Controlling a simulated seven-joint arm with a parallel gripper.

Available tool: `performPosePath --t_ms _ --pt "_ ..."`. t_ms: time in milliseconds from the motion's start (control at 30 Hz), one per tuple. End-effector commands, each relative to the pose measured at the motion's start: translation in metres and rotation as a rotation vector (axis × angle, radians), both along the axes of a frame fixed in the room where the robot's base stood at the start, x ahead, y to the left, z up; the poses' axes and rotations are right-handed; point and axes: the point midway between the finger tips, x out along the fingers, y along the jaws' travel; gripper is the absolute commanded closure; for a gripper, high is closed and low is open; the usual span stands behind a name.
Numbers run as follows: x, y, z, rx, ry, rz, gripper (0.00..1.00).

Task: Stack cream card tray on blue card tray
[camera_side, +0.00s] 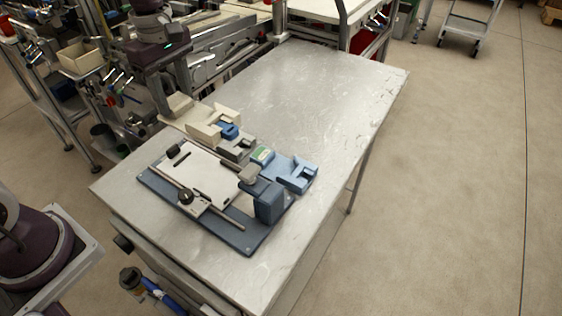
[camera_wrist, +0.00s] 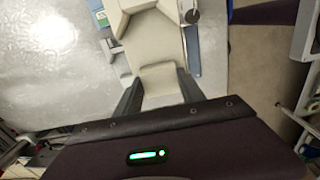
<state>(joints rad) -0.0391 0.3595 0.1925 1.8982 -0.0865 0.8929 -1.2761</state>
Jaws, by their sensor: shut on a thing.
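The cream card tray (camera_side: 203,131) is at the left end of the row of objects on the table, by the back edge of the fixture. My gripper (camera_side: 177,104) comes down from above at its left end. In the wrist view my gripper (camera_wrist: 160,86) has one finger on each side of the cream tray's end block (camera_wrist: 160,76), shut on it. The tray's body (camera_wrist: 152,38) reaches away from the fingers. I cannot tell whether it touches the table. The blue card tray (camera_side: 293,173) rests on the table at the right end of the row.
Between the trays are a small blue piece (camera_side: 228,130), a grey block (camera_side: 237,148) and a green-topped piece (camera_side: 262,155). In front lies a fixture with a blue base (camera_side: 225,231), white plate (camera_side: 200,172), rod and upright blue block (camera_side: 268,203). The table's far half (camera_side: 310,90) is clear.

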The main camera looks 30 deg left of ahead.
Motion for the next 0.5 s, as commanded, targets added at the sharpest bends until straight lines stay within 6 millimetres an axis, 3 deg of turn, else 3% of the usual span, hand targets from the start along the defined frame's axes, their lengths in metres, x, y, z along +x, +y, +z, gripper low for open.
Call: performPosePath --t_ms 267,500 --pt "0.032 -0.021 0.001 0.001 -0.001 0.007 1.00" --pt "0.071 -0.060 0.002 0.000 -0.002 0.015 1.00"
